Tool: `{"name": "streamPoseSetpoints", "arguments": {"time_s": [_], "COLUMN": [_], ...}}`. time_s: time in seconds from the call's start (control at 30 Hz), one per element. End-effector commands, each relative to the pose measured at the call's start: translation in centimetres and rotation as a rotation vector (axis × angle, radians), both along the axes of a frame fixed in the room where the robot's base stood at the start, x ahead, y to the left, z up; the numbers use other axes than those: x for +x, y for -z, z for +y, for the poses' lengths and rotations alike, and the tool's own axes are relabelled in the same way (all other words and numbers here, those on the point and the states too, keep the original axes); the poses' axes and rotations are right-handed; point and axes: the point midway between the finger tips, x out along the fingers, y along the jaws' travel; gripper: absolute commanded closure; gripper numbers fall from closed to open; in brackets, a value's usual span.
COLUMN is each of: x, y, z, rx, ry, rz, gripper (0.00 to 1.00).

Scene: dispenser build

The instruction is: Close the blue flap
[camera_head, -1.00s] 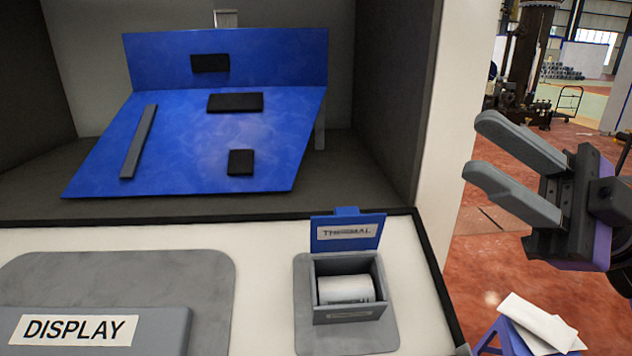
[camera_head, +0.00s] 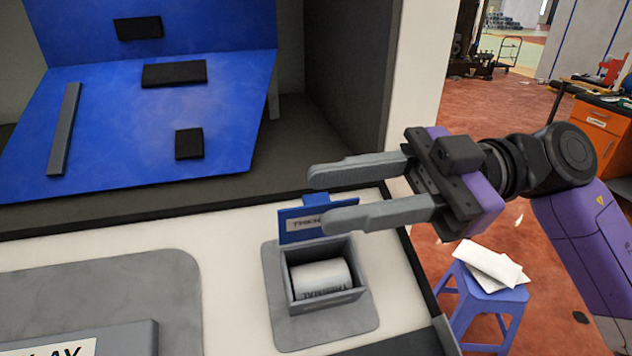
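The blue flap (camera_head: 292,223) stands raised at the back edge of a small grey box (camera_head: 328,302) on the white counter. Its label is partly hidden by my gripper. The box is open and holds a white paper roll (camera_head: 321,275). My gripper (camera_head: 316,197) comes in from the right, with its two grey fingers spread apart and nothing between them. The lower finger overlaps the right part of the flap in the picture; I cannot tell whether it touches. The upper finger is above and behind the flap in the picture.
A large blue panel (camera_head: 225,125) with black blocks leans in the dark cabinet behind. A grey plate (camera_head: 120,285) and a display box (camera_head: 125,340) lie on the counter at left. A blue stool (camera_head: 487,300) with papers stands at the right. The counter between plate and box is clear.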

Motion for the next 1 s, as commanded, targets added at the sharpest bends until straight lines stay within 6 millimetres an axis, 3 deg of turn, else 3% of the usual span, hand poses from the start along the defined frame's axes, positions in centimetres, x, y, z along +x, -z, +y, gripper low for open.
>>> {"name": "streamPoseSetpoints", "arguments": {"time_s": [0.2, 0.53, 0.57, 0.73, 1.0], "x": [-0.7, -0.7, -0.7, -0.7, -0.7], "y": [-0.1, 0.0, 0.0, 0.0, 0.0], "z": [2.3, 2.7, 2.7, 2.7, 2.7], "rx": [0.002, 0.001, 0.002, 0.002, 0.002], "ry": [-0.001, 0.002, 0.002, 0.002, 0.002], "rz": [0.001, 0.000, -0.001, -0.001, -0.002], "gripper": [0.65, 0.65, 0.67, 1.00, 1.00]}}
